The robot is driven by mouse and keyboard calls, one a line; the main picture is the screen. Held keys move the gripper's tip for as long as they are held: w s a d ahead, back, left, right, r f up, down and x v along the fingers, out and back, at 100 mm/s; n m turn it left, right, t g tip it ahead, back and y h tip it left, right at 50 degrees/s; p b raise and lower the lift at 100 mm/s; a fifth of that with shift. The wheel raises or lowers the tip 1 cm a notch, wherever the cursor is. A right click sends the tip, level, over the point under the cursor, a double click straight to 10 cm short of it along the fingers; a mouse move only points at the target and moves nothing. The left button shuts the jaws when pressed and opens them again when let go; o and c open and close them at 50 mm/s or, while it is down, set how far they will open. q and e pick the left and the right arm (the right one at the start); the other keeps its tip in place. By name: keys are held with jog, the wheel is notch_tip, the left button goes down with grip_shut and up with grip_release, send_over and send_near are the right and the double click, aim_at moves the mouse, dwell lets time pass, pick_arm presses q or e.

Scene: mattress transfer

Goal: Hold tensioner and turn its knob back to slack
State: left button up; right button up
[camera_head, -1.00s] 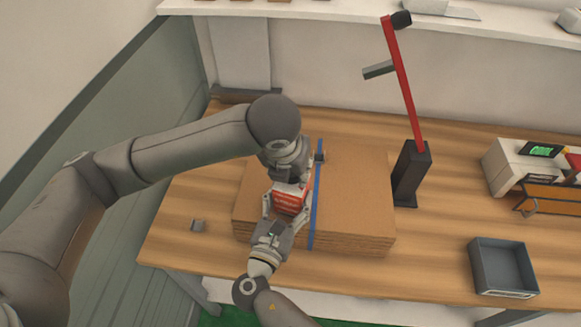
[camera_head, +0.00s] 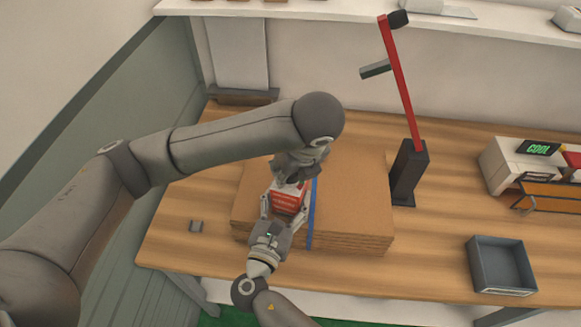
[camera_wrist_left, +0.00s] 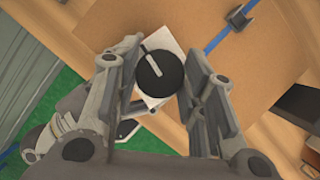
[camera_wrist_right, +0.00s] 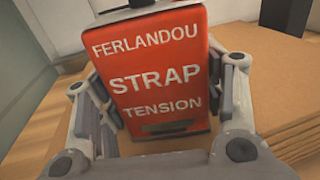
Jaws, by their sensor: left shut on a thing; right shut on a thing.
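The red tensioner box (camera_head: 287,200) stands on the cardboard stack, beside the blue strap (camera_head: 311,215). In the right wrist view its red face (camera_wrist_right: 155,80) reads "FERLANDOU STRAP TENSION". My right gripper (camera_head: 277,213) is shut on the tensioner's sides from the front. My left gripper (camera_head: 292,180) points down from above, shut on the tensioner's knob. In the left wrist view the knob (camera_wrist_left: 161,78) is a black disc with a pale pointer line, between the left fingers. The box's white top (camera_wrist_left: 170,42) shows behind it. The left wrist hides the knob in the head view.
The cardboard stack (camera_head: 355,200) lies on the wooden table (camera_head: 430,235). A red lever on a dark post (camera_head: 408,170) stands behind right.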

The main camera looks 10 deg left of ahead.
pick_arm(q)
jog(key=shift+w, duration=0.15)
pick_arm(e)
jog(key=shift+a+r, duration=0.1)
jog(key=shift+r, duration=0.15)
pick_arm(q)
jog(key=o, duration=1)
jog(key=shift+r, duration=0.1)
jog(key=shift+s+d+r, duration=0.15)
jog(key=shift+s+r, duration=0.1)
jog(key=shift+r, duration=0.35)
pick_arm(e)
jog(key=shift+f, duration=0.1)
pick_arm(q)
jog(key=v, duration=1)
jog(key=shift+s+d+r, duration=0.15)
jog(key=shift+r, duration=0.1)
pick_arm(e)
jog(key=o, duration=1.7)
